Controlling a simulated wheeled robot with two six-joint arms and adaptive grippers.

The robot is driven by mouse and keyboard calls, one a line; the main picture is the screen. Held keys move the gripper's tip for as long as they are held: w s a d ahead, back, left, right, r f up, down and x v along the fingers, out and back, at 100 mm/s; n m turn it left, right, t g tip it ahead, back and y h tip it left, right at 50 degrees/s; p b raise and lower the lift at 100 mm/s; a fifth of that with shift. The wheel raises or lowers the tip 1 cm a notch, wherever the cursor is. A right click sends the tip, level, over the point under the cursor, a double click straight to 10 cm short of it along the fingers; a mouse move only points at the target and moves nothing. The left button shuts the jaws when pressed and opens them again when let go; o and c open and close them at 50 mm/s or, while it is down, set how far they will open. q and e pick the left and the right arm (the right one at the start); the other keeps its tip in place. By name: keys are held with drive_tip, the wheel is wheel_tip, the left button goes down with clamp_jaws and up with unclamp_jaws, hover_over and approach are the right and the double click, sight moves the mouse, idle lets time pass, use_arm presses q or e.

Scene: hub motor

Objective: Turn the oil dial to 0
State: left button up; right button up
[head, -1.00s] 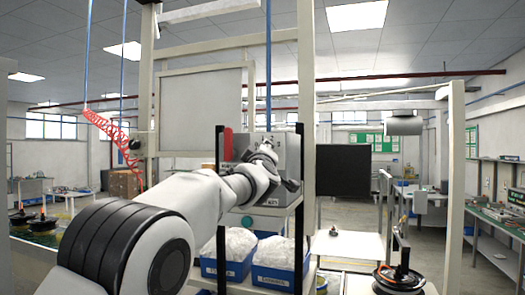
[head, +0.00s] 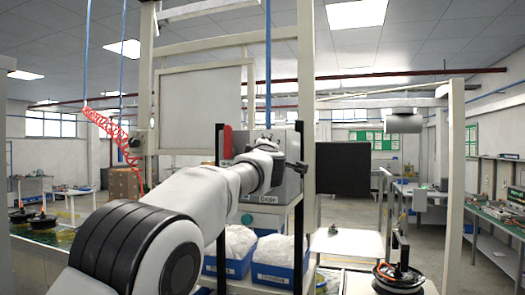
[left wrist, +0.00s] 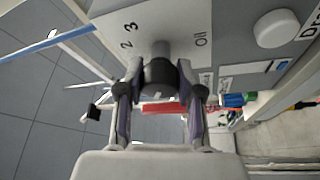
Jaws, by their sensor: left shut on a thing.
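The oil dial (left wrist: 160,82) is a dark round knob on a grey shaft, standing out from a light grey panel (left wrist: 95,22) in the left wrist view. The panel carries the word "Oil" and the numerals 2 and 3 near the dial. My left gripper (left wrist: 160,74) has a finger on each side of the dial and is shut on it. The dial's pointer is not clearly visible. My right gripper is in neither current view.
A round white knob (left wrist: 276,28) sits beside the dial, near a partly cut-off "Drain" label. Blue bins (head: 279,275) with white contents stand below the machine. Rack posts (head: 299,215) flank it. A black-based reel (head: 398,278) stands at the lower right.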

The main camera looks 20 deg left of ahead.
use_arm(q)
drive_tip(key=shift+r, duration=0.1)
drive_tip(key=o, duration=1.2)
drive_tip(key=shift+a, duration=0.1)
drive_tip(key=v, duration=1.1)
drive_tip(key=shift+s, duration=0.35)
